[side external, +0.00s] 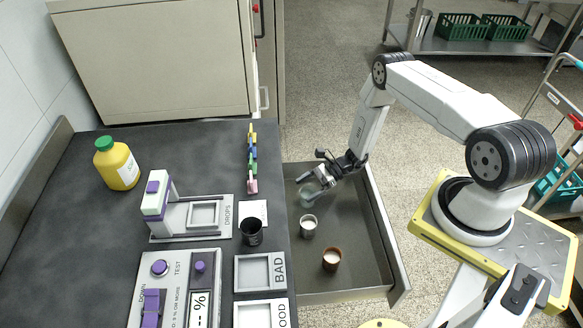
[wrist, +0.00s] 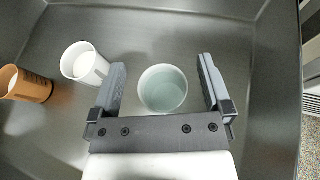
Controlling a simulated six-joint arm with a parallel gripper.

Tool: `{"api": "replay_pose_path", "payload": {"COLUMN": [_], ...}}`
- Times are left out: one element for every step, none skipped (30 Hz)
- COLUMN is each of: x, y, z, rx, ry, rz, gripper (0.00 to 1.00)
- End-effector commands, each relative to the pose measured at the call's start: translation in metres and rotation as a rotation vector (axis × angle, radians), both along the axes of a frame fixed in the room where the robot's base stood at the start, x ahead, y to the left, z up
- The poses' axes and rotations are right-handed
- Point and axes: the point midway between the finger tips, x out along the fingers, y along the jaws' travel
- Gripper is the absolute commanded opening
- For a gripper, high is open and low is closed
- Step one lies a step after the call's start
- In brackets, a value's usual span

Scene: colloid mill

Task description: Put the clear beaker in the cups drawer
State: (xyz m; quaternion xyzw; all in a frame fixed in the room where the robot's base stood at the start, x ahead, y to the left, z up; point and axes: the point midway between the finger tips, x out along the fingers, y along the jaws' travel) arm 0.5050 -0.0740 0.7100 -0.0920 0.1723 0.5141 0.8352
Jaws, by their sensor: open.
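The clear beaker (wrist: 163,90) stands upright in the open drawer (side external: 353,254), near its far left corner in the side view. In the side view the beaker (side external: 308,197) is partly covered by my gripper (side external: 312,188). In the wrist view my gripper (wrist: 164,90) is open, with one finger on each side of the beaker. A gap shows between the beaker and each finger.
A white cup (side external: 308,227) and a brown cup (side external: 331,260) stand in the same drawer. A black cup (side external: 251,232) is on the dark counter (side external: 95,215), beside the drawer. The right part of the drawer floor is clear.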

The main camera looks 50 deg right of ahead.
Motion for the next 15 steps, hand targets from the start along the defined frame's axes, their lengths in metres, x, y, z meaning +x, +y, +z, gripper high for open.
{"api": "replay_pose_path", "payload": {"x": [0.000, 0.000, 0.000, 0.000, 0.001, 0.001, 0.001, 0.000, 0.000, 0.001, 0.000, -0.003, -0.005, -0.007, -0.009], "y": [0.000, 0.000, 0.000, 0.000, 0.000, 0.000, 0.000, 0.000, 0.000, 0.000, -0.003, -0.008, -0.012, -0.015, -0.020], "z": [0.001, 0.001, 0.002, 0.003, 0.004, 0.005, 0.007, 0.008, 0.011, 0.013, 0.014, 0.016, 0.018, 0.019, 0.021], "rx": [0.000, 0.000, 0.000, 0.000, -0.001, -0.001, -0.001, 0.000, 0.000, -0.001, -0.001, -0.001, -0.001, 0.000, 0.000], "ry": [0.000, 0.000, -0.001, -0.001, -0.001, -0.001, -0.001, 0.000, 0.000, -0.001, -0.002, -0.001, -0.001, 0.000, 0.000], "rz": [0.000, 0.000, 0.000, 0.000, -0.001, -0.001, -0.001, 0.000, 0.000, -0.001, -0.002, -0.004, -0.004, -0.004, -0.004], "gripper": [1.00, 1.00, 1.00, 1.00, 1.00, 1.00, 1.00, 1.00, 1.00, 1.00, 1.00, 1.00, 1.00, 1.00, 1.00]}}
